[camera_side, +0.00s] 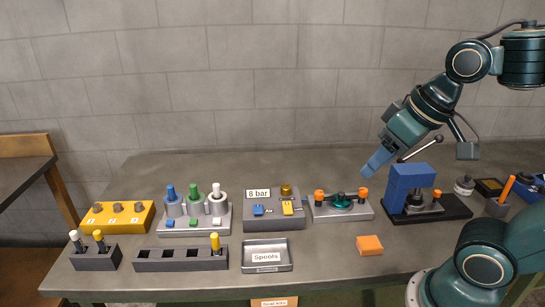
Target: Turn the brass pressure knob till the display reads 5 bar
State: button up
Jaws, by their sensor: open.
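The brass pressure knob (286,189) stands on the back right of a grey block (262,222) in the middle of the bench. The display (258,194) at that block's back left reads "8 bar". A blue part and a yellow part sit on the block in front of them. My gripper (367,172) is up and to the right of the knob, in the air, pointing down and left. It is open and apart from the knob. Its fingers overlap in this view, and the gap between them is hard to see.
A fixture with orange clamps (341,206) stands right of the block, then a blue press (410,185). Left are a rack of coloured cylinders (194,222) and a yellow block (118,217). A "Spools" tray (267,257) and orange block (369,245) lie in front.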

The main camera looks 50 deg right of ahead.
jog(key=w+d+r+m+g, duration=0.15)
jog(key=w+m, duration=0.25)
jog(key=w, duration=0.4)
jog(key=m+g, duration=0.4)
jog(key=m, duration=0.6)
send_over(286, 187)
notch_tip(286, 187, down, 12)
jog(key=shift+d+f, duration=0.15)
jog(key=shift+f, duration=0.05)
jog(key=shift+f, duration=0.1)
notch_tip(286, 187, down, 14)
jog(key=shift+r, duration=0.2)
jog(key=c, duration=1)
